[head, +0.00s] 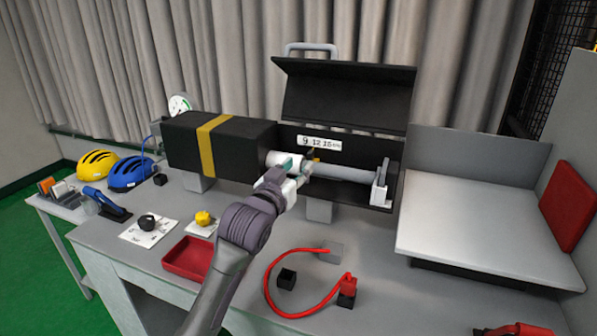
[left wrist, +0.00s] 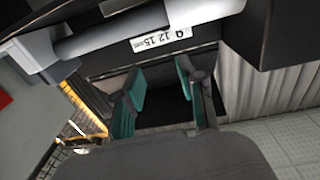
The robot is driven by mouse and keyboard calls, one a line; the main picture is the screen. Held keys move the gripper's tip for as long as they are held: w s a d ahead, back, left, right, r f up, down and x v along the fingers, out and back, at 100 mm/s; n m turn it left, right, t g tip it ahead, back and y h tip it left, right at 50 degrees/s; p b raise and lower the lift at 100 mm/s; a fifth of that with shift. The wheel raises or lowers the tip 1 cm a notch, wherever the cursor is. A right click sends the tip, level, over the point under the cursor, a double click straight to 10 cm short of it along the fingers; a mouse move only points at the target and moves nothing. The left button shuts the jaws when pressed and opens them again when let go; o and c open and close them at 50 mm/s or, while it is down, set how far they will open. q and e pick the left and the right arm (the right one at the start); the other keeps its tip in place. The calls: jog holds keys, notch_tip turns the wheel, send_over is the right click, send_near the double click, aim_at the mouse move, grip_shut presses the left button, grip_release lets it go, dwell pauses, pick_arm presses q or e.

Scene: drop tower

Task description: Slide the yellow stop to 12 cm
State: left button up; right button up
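The yellow stop (head: 317,160) shows as a small yellow and dark piece on the pale rod (head: 345,173), just below the scale label (head: 318,143) marked 9, 12, 15 cm. It looks near the 12, but its exact reading is too small to tell. My left gripper (head: 297,168) is at the rod, just left of and in front of the stop, partly covering this area. In the left wrist view its two teal-padded fingers (left wrist: 157,95) are apart with nothing seen between them; the label (left wrist: 163,36) shows upside down beyond them. My right gripper is out of view.
A black box with a yellow band (head: 213,145) stands left of the rod, and an open black lid (head: 345,95) rises behind. A red tray (head: 188,260), red cable (head: 270,290) and black blocks lie in front. A pale raised platform (head: 480,225) stands right.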

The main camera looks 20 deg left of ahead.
aim_at(308, 155)
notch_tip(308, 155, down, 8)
jog(key=b, duration=0.7)
pick_arm(q)
jog(key=shift+n+y, duration=0.3)
jog(key=shift+y, duration=0.2)
jog(key=w+p, duration=0.1)
jog(key=w, duration=0.2)
jog(key=w+f+p, duration=0.1)
jog(key=w+p, duration=0.1)
jog(key=w, duration=0.1)
jog(key=w+f+p, duration=0.1)
jog(key=w, duration=0.2)
jog(key=shift+w+a, duration=0.4)
jog(key=shift+w+f+p, duration=0.15)
jog(key=shift+w+p, duration=0.2)
jog(key=shift+w, duration=0.35)
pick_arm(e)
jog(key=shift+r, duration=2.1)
pick_arm(q)
grip_shut()
